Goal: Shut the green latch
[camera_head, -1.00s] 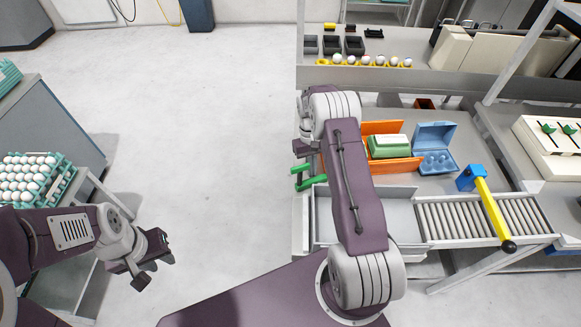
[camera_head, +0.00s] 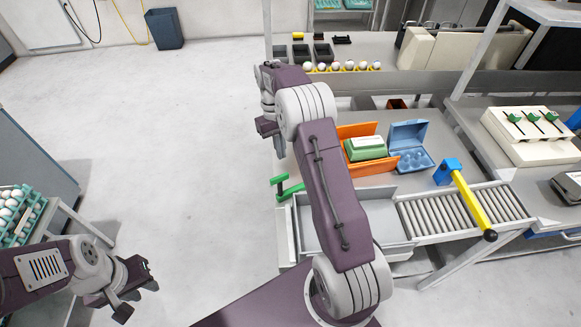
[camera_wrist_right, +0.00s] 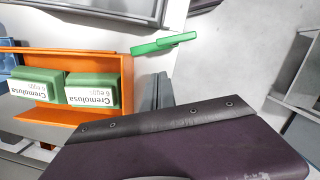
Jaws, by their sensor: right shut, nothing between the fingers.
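The green latch (camera_head: 289,191) sits at the left end of the grey metal tray on the workbench. My left gripper (camera_head: 136,290) is open and empty at lower left, over the floor, far from the latch.
An orange box (camera_head: 377,167) with green egg cartons (camera_wrist_right: 92,92) and an open blue egg box (camera_head: 411,148) stand behind the grey tray (camera_head: 386,218). A roller conveyor (camera_head: 465,210) with a yellow lever (camera_head: 470,200) lies right.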

